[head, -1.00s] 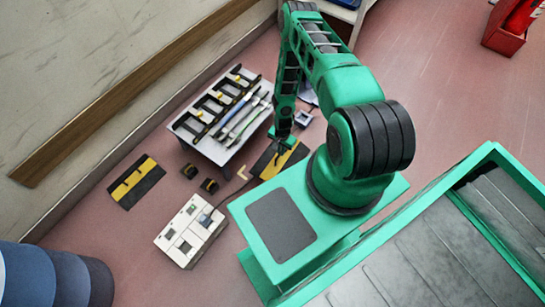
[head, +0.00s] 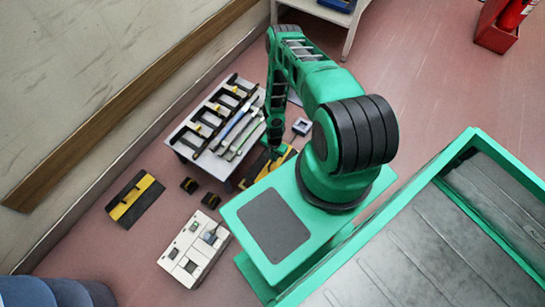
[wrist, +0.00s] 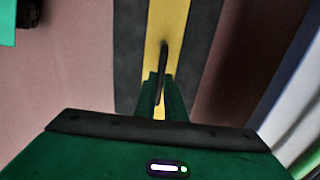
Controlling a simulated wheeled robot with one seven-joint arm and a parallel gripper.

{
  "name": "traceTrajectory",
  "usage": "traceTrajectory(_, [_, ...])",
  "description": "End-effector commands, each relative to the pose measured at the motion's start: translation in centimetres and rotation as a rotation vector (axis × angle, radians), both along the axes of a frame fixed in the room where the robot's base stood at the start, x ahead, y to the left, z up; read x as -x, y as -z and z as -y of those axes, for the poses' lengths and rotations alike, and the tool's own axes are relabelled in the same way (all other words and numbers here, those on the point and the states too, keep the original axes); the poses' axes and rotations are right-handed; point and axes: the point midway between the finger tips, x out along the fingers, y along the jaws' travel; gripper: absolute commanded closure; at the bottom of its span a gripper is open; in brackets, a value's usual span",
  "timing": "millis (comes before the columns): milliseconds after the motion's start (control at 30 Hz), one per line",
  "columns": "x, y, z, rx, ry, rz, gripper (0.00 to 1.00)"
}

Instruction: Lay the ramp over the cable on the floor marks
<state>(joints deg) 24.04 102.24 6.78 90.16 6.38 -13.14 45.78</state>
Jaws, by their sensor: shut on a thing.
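My gripper (wrist: 161,95) is shut on a dark upright handle (wrist: 162,65) of the ramp, a black board with a yellow middle band (wrist: 165,22). In the head view this ramp (head: 250,178) shows beside the rack table, partly hidden by my arm. I cannot tell how far it is off the floor. A second black and yellow ramp-like piece (head: 135,200) lies on the floor at the left. The cable and the floor marks cannot be made out now.
A white table (head: 185,150) with black racks and several tools stands close left of my gripper. Two small black and yellow blocks (head: 189,185) and a white box (head: 194,249) with switches are on the floor. A wall runs along the left.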

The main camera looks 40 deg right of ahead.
Motion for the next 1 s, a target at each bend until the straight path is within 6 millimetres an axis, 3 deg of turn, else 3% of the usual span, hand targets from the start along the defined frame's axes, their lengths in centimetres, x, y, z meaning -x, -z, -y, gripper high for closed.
traceTrajectory(533, [0.1, 4.6, 0.3, 0.0, 0.005, 0.001, 1.0])
traceTrajectory(933, [0.0, 5.0, 0.3, 0.0, 0.004, 0.001, 1.0])
traceTrajectory(1000, [0.1, 5.0, 0.3, 0.0, 0.004, 0.001, 0.76])
